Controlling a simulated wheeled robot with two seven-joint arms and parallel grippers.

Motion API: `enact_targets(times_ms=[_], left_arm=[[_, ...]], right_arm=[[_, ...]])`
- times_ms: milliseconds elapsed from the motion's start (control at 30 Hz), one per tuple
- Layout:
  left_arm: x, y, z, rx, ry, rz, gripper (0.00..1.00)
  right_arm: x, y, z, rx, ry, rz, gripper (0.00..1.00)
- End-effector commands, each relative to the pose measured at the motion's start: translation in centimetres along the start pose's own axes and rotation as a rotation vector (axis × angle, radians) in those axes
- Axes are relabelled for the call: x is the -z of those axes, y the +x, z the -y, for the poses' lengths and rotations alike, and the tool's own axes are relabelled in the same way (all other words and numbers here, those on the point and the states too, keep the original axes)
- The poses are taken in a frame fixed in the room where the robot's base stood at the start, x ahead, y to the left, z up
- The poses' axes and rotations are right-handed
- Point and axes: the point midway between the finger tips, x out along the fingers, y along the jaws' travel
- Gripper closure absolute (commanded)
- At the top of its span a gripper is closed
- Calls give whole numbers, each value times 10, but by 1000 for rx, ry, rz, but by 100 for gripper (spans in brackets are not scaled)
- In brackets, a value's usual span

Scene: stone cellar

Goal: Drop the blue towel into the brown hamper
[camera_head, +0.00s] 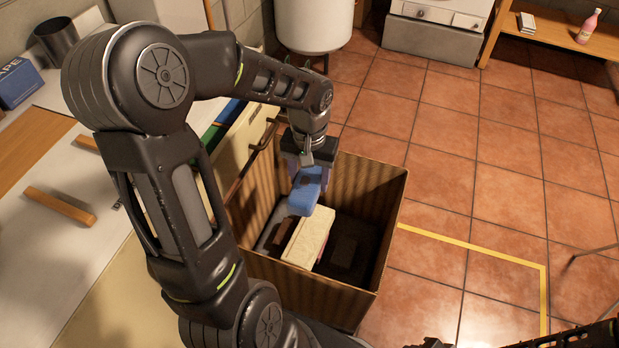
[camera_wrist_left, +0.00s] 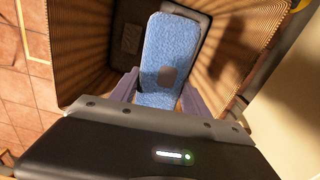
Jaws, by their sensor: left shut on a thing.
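The blue towel (camera_head: 305,194) is a folded, fuzzy bundle held between the fingers of my left gripper (camera_head: 308,172). It hangs over the open top of the brown hamper (camera_head: 368,205), a box with ribbed walls. In the left wrist view the towel (camera_wrist_left: 172,50) sticks out from between the fingers of the left gripper (camera_wrist_left: 160,98), with hamper walls (camera_wrist_left: 82,45) around it. A cream-coloured folded thing (camera_head: 309,238) and dark things lie on the hamper's bottom. My right gripper cannot be made out.
A worktop with a wooden bar (camera_head: 62,205), a dark cup (camera_head: 57,42) and a blue box (camera_head: 18,83) is at the left. A white round tub (camera_head: 314,25) stands behind the hamper. A shelf with a pink bottle (camera_head: 588,26) is at the far right. Tiled floor right of the hamper is mostly clear.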

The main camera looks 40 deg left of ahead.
Motion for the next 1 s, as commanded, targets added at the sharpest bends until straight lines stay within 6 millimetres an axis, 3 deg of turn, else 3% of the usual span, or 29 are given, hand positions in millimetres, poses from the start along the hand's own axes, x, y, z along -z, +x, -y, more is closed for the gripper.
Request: enact_targets(times_ms=[167, 600, 1000], left_arm=[[0, 8, 0, 0, 0, 0, 88], [0, 55, 0, 0, 1, 0, 88], [0, 60, 0, 0, 1, 0, 88]], right_arm=[[0, 7, -3, 0, 0, 0, 64], [0, 42, -16, 0, 3, 0, 64], [0, 45, -18, 0, 3, 0, 64]])
